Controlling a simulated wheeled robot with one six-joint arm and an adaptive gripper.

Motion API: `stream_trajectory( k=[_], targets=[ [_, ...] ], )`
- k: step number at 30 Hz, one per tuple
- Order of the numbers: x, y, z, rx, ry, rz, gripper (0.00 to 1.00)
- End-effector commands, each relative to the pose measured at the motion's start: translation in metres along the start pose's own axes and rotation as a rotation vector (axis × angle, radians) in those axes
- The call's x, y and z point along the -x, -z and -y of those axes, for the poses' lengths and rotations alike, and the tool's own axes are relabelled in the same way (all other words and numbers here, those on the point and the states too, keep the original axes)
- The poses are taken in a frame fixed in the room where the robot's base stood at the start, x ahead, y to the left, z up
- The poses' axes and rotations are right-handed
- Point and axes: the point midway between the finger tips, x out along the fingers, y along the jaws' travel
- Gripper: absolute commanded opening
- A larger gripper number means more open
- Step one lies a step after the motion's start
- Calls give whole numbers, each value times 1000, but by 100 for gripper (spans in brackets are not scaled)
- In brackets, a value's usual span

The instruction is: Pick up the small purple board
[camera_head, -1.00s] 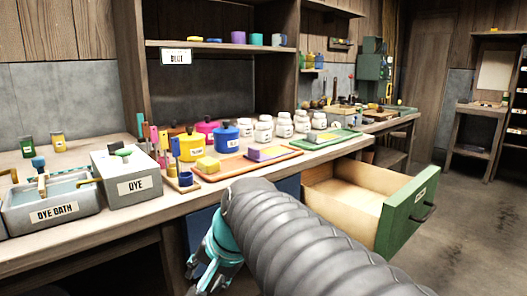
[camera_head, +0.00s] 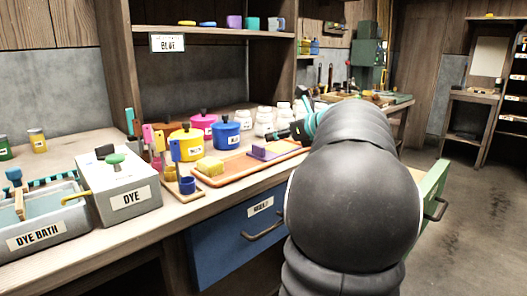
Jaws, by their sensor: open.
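A small purple board (camera_head: 262,154) lies on the orange tray (camera_head: 225,178) on the workbench, near the tray's right half. My gripper (camera_head: 284,134), teal with dark fingers, is over the bench just behind and right of the purple board. Its fingers point left and look open and empty. They appear apart from the board, though the exact gap cannot be told. My thick grey arm hides the tray's right end and the bench to its right.
A yellow block (camera_head: 210,166) sits on the tray's left part. Yellow, magenta and blue pots (camera_head: 227,137) and white jars (camera_head: 264,124) stand behind. A brush stand (camera_head: 185,188) is left of the tray. An open green drawer (camera_head: 433,190) juts out at right, partly hidden by my arm.

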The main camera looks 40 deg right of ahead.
Motion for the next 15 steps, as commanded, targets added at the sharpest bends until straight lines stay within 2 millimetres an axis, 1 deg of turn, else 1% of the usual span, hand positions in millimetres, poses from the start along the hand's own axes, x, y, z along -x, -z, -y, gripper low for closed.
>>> stream_trajectory(
  k=[1,3,7,10,15],
  targets=[
    [-12,1,-1,1,-4,-1,46],
    [-25,1,-1,1,-4,-2,46],
    [-46,1,-1,4,-3,-2,46],
    [-58,1,-2,4,-3,-3,46],
    [-66,1,-2,6,-3,-2,46]
  ],
)
